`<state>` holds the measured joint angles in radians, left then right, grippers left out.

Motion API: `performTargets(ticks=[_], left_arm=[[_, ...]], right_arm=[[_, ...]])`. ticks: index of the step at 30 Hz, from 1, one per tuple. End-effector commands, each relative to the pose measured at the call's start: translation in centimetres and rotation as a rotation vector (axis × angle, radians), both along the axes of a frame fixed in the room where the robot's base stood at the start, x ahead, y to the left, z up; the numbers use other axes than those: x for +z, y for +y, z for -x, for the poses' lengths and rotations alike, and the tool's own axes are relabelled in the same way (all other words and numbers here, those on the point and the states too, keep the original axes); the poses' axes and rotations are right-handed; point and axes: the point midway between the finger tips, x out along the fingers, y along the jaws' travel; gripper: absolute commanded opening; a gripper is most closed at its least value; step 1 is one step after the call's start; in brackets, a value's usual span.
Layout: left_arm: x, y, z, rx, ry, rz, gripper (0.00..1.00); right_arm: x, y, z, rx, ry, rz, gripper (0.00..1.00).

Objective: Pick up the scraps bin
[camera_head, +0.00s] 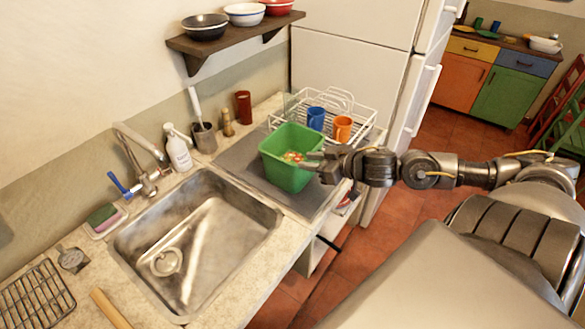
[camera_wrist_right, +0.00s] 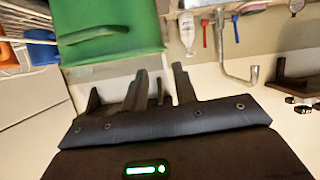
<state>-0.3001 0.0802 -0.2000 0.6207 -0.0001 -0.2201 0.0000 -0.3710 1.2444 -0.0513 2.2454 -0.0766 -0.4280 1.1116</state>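The scraps bin is a green open-topped bin (camera_head: 285,172) with colourful scraps (camera_head: 292,157) inside. It stands upright on the grey mat (camera_head: 240,160) to the right of the sink. My right gripper (camera_head: 312,162) comes in from the right, at the bin's right side near the rim. In the right wrist view, the bin (camera_wrist_right: 110,35) lies just beyond the fingertips (camera_wrist_right: 160,72). The fingers are apart with nothing visible between them. Whether they touch the bin I cannot tell. My left gripper is not in view.
A white dish rack (camera_head: 350,112) with a blue cup (camera_head: 316,118) and an orange cup (camera_head: 342,129) stands close behind the bin. The sink (camera_head: 195,240) is at left. A wall shelf (camera_head: 230,42) with bowls hangs above. The fridge (camera_head: 345,70) stands behind.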

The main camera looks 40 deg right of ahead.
Motion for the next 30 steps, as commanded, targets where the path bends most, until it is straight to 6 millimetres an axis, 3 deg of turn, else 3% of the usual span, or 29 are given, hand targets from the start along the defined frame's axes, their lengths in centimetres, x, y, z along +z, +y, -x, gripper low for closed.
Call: performTargets(ticks=[12, 21, 30], left_arm=[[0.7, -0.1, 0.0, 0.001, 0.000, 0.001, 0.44], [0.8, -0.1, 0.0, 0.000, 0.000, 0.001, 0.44], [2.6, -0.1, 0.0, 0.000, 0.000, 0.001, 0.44]], right_arm=[[-1.6, 1.2, -3.9, -0.003, -0.002, -0.002, 0.28], [-2.1, 1.5, -4.6, 0.000, 0.000, 0.000, 0.28], [-3.8, 2.8, -7.6, -0.003, -0.001, -0.003, 0.28]])
